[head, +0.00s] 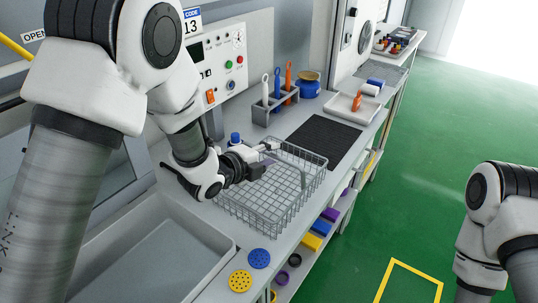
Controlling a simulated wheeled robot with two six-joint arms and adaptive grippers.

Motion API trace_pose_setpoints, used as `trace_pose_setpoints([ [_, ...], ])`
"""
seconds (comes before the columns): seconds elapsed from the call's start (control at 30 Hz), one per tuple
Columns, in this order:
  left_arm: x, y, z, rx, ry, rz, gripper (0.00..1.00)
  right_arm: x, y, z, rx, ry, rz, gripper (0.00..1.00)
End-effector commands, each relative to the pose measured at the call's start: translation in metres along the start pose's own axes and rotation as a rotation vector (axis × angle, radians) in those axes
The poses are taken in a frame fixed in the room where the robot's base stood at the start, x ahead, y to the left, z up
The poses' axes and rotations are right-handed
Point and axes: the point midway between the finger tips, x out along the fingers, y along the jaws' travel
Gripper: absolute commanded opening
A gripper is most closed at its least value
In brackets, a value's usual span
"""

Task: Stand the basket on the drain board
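The wire basket (296,200) stands on the grey counter in the middle of the head view. A dark ribbed mat (325,139), which looks like the drain board, lies flat just behind it, with nothing on it. My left gripper (270,154) reaches in from the left over the basket's far left part. Its two fingers look apart, near the basket's rim. I cannot tell whether they touch the wire. My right arm shows at the lower right, but its gripper is out of view.
A holder (275,106) with upright brushes and a blue pot (309,88) stand behind the mat. A white tray (352,108) lies beyond it. A sink basin (150,255) is at the lower left. Yellow (240,281) and blue (259,258) discs lie near the counter's front edge.

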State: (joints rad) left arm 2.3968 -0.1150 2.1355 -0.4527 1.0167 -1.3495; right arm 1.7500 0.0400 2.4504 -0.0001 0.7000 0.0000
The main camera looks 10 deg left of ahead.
Motion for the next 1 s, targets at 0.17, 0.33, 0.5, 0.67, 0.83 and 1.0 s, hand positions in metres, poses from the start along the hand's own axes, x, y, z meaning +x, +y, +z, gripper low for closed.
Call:
trace_pose_setpoints([
  [0.17, 0.0, 0.0, 0.0, 0.0, 0.0, -0.001, 0.35, 0.0, 0.0, 0.0, 0.0, 0.0, 0.0, 0.4],
  [0.33, -0.016, 0.001, 0.001, -0.001, -0.001, -0.002, 0.35, 0.006, 0.0, 0.0, 0.0, 0.001, 0.0, 0.4],
  [0.5, -0.058, 0.001, 0.001, -0.005, -0.002, -0.004, 0.35, 0.016, 0.0, 0.0, 0.0, 0.0, 0.0, 0.4],
  [0.67, -0.097, 0.001, 0.0, -0.006, -0.001, -0.004, 0.35, 0.022, 0.0, 0.0, 0.0, 0.0, 0.0, 0.4],
  [0.83, -0.118, 0.0, 0.0, -0.002, 0.0, -0.002, 0.35, 0.024, 0.0, 0.0, 0.0, 0.001, 0.0, 0.4],
  [1.0, -0.12, 0.0, 0.0, 0.0, 0.001, 0.0, 0.35, 0.023, 0.0, 0.0, 0.0, 0.001, 0.0, 0.4],
])
